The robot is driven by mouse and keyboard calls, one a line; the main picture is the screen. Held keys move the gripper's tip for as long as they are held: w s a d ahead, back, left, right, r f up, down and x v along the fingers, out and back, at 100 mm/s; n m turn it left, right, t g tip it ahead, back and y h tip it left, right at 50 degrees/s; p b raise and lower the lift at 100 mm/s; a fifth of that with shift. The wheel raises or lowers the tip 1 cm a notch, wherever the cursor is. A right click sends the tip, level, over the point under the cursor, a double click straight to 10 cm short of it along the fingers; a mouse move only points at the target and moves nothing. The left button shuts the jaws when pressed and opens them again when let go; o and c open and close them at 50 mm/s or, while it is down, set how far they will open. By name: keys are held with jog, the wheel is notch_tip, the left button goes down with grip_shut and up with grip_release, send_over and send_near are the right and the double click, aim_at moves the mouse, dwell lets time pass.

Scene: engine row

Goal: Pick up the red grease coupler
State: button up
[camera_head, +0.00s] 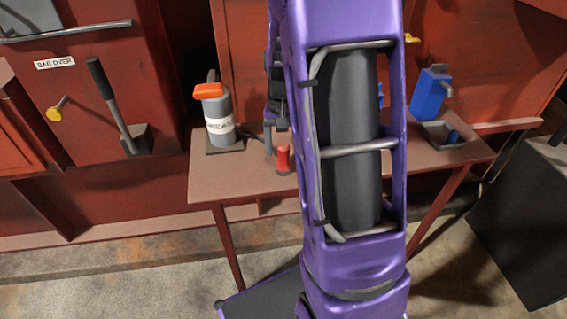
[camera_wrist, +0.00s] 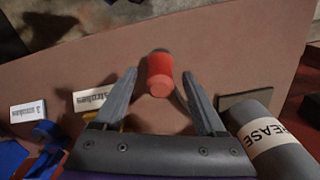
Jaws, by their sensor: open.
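The red grease coupler (camera_head: 283,160) stands upright on the reddish-brown table, in front of and to the right of the grease canister. In the wrist view the coupler (camera_wrist: 159,75) is a short red cylinder with a dark far end. My gripper (camera_wrist: 160,72) is open, with one finger on each side of the coupler in that view. I cannot tell whether the fingers are at its height or above it. In the head view my gripper (camera_head: 275,137) is partly hidden behind my purple arm, just above and left of the coupler.
A grey canister marked GREASE (camera_head: 218,118) with an orange top stands close by; it also shows in the wrist view (camera_wrist: 270,140). A blue can (camera_head: 430,94) and a tray (camera_head: 462,143) are at the table's right. White labels (camera_wrist: 95,98) lie left. A lever (camera_head: 110,105) stands left.

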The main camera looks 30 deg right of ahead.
grip_shut()
dwell(1.3)
